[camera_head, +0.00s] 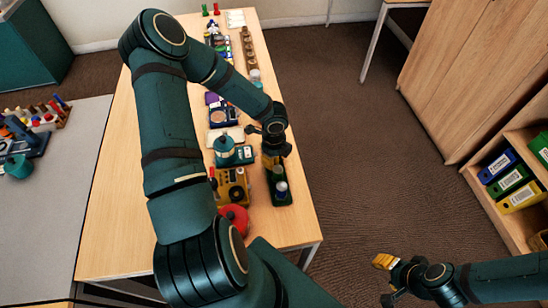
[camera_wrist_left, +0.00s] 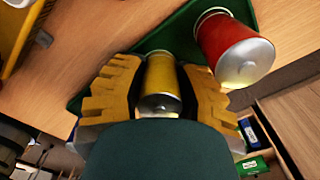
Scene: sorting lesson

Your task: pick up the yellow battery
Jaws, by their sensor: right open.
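The yellow battery (camera_wrist_left: 161,80) stands on a dark green tray (camera_wrist_left: 180,38) in the left wrist view, its silver end toward the camera. My left gripper (camera_wrist_left: 163,88) has its yellow fingers on both sides of it, very close. Whether they press on it I cannot tell. In the head view, my left gripper (camera_head: 273,158) is over the green tray (camera_head: 287,200) near the table's right edge, and I cannot make out the battery there. My right gripper (camera_head: 385,270) is open and empty over the floor at the lower right.
A red battery (camera_wrist_left: 232,47) stands right beside the yellow one. Left of the tray are a yellow device (camera_head: 232,184), a red round object (camera_head: 235,217) and a teal item (camera_head: 226,148). Several more items line the table (camera_head: 285,228). Binders (camera_head: 510,180) fill a shelf at right.

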